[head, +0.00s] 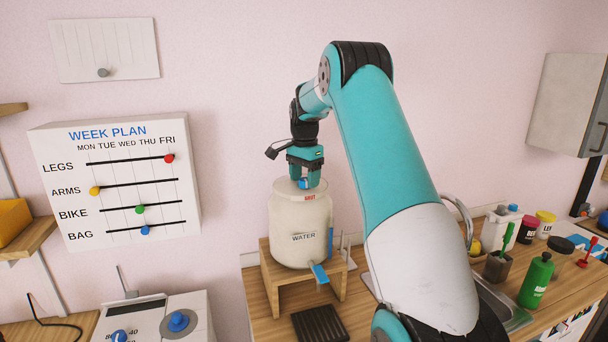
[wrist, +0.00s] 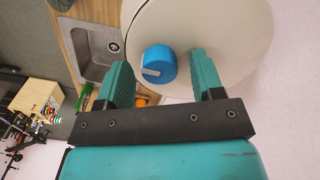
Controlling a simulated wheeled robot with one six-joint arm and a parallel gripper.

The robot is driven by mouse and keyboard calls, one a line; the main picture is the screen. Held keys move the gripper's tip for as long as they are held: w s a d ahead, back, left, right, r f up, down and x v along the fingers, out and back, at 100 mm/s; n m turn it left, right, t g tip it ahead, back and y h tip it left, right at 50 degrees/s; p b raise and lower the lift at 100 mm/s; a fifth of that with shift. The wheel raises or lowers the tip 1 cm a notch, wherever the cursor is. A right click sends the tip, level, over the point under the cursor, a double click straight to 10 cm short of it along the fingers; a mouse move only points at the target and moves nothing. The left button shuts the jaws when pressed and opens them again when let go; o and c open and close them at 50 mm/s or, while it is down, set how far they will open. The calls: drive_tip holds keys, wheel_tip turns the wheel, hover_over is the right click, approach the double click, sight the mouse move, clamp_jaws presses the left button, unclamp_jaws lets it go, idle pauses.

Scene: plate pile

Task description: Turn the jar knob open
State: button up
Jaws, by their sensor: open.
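A cream jar (head: 301,224) marked "WATER" stands upright on a small wooden stand (head: 270,275). A red label near its top seems to read "SHUT". A blue knob (head: 304,184) is on the jar's lid; in the wrist view the blue knob (wrist: 158,64) has a pale mark on its face. A blue tap (head: 320,273) is low on the jar's front. My gripper (head: 304,178) points down over the lid. In the wrist view my gripper (wrist: 162,75) is open, with one teal finger on each side of the knob and gaps visible between.
A sink (wrist: 100,52) lies beside the jar. A dark slatted drain tray (head: 319,324) sits in front of the stand. A green bottle (head: 536,281) and several small containers stand on the right counter. A week plan board (head: 120,180) hangs on the left wall.

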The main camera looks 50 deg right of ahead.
drive_tip(key=shift+c, duration=0.3)
drive_tip(key=c, duration=0.9)
drive_tip(key=shift+o, duration=0.2)
drive_tip(key=shift+n, duration=0.3)
drive_tip(key=n, duration=0.3)
drive_tip(key=shift+n, duration=0.3)
drive_tip(key=n, duration=0.9)
drive_tip(key=shift+w+r, duration=0.1)
drive_tip(key=n, duration=0.4)
drive_tip(key=shift+n, duration=0.3)
drive_tip(key=shift+r, duration=0.1)
